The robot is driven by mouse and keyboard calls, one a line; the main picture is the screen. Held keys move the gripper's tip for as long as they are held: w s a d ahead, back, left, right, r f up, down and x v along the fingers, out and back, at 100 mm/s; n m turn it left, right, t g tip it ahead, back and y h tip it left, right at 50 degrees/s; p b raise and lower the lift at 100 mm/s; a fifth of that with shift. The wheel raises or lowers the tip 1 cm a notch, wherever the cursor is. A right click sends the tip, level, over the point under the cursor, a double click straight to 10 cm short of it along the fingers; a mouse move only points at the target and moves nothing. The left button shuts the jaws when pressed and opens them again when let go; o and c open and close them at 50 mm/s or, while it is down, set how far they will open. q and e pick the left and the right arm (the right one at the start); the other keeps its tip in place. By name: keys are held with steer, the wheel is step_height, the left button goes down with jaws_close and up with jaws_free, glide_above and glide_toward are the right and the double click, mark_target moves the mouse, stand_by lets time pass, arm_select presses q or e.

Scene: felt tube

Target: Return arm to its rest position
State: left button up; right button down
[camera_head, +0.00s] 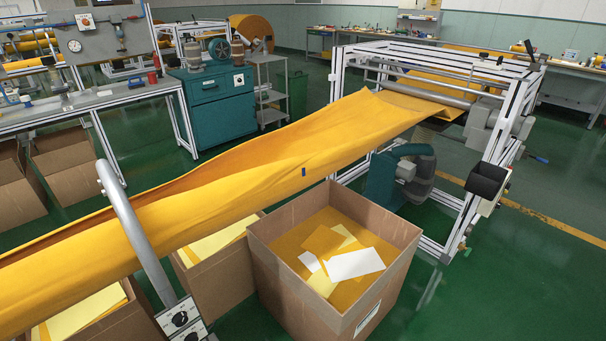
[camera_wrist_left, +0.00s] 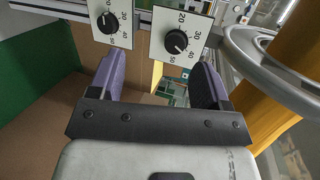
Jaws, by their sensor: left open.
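My left gripper (camera_wrist_left: 158,80) shows only in the left wrist view. Its two purple-grey fingers stand wide apart with nothing between them. Beyond the fingertips are two white dial plates with black knobs, a left dial (camera_wrist_left: 107,22) and a right dial (camera_wrist_left: 177,42). I cannot tell whether a finger touches either plate. In the head view a dial panel (camera_head: 181,318) sits at the bottom edge, at the foot of a curved grey metal tube (camera_head: 137,235). Neither of my arms shows in the head view, and my right gripper is out of view.
A long yellow felt tube (camera_head: 230,170) runs from the left edge to a roller frame (camera_head: 337,85) at the right. Below it stands an open cardboard box (camera_head: 290,290) with felt and paper pieces, beside other boxes. Green floor (camera_head: 530,280) is clear at the right.

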arm_select(q)
steer(key=s+d+r+n+g+h+p, duration=0.1)
steer(key=s+d+r+n+h+p, duration=0.3)
steer(key=r, duration=0.5)
steer(key=s+d+r+n+g+h+p, duration=0.1)
steer(key=s+d+r+n+h+p, duration=0.1)
steer(key=s+d+r+h, duration=0.55)
steer(key=s+a+r+g+p, duration=0.1)
steer(key=s+r+p, duration=0.45)
steer(key=s, duration=0.25)
steer(key=s+a+r+g+p, duration=0.2)
steer(key=s+r+p, duration=0.2)
steer(key=s+p, duration=0.3)
step_height(320, 180, up, 37)
steer(key=s+p, duration=0.1)
steer(key=p, duration=3.5)
steer(key=shift+f+h, duration=0.15)
steer(key=shift+h, duration=0.2)
